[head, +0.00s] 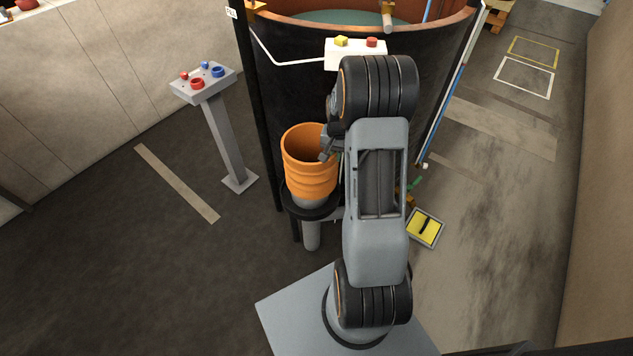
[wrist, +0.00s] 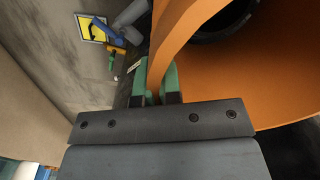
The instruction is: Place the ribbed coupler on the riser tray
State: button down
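The ribbed coupler (head: 308,178) is a wide orange ribbed tube, upright, left of my arm in the head view. My gripper (head: 328,146) is at its upper right rim. In the wrist view, the green fingertips of my gripper (wrist: 156,85) stand on either side of the coupler's wall (wrist: 225,75), closed on it. Below the coupler is a round black tray (head: 295,208) on a grey post, seemingly the riser tray. A light grey part shows between coupler and tray. I cannot tell whether the coupler touches the tray.
A large dark tank (head: 285,95) with an orange rim stands behind, with a white button box (head: 345,60) on it. A grey control pedestal (head: 222,135) stands at left. A yellow floor plate (head: 425,228) lies right of my arm. Floor at left is clear.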

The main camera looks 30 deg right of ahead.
notch_tip(320, 180, down, 9)
jog(key=shift+w+a+r, duration=0.15)
jog(key=shift+a+r, duration=0.05)
jog(key=shift+a, duration=0.05)
dwell(0.3)
jog(key=shift+f+b, duration=0.1)
jog(key=shift+b, duration=0.25)
jog(key=c, duration=1.3)
grip_release()
